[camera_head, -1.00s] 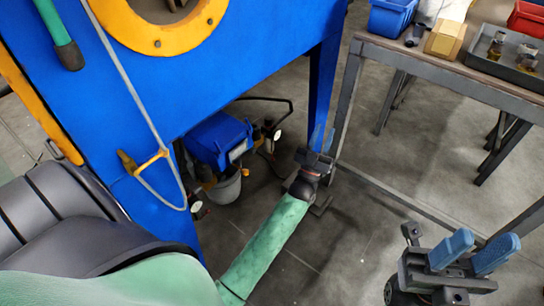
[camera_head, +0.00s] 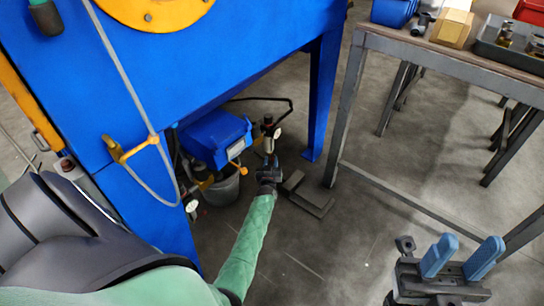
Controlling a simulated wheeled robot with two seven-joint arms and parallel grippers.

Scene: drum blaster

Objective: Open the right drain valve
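Under the blue cabinet, a pipe fitting with a white round part, which looks like the right drain valve (camera_head: 268,127), stands beside a blue box-shaped unit (camera_head: 215,138). My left gripper (camera_head: 269,158), on the green-sleeved arm, is just below and in front of this fitting. Its fingers are small and dark here, so I cannot tell whether they touch the valve or how wide they are. A similar fitting with a white round part (camera_head: 192,206) is further left, partly hidden by the cabinet. My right gripper (camera_head: 462,257) is open and empty, its blue fingers apart, at the lower right.
A grey bucket (camera_head: 222,189) stands under the blue unit. The blue cabinet (camera_head: 240,40) and its leg (camera_head: 321,100) rise above and to the right of the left gripper. A flat grey metal piece (camera_head: 308,196) lies on the floor. A workbench (camera_head: 460,62) stands at right.

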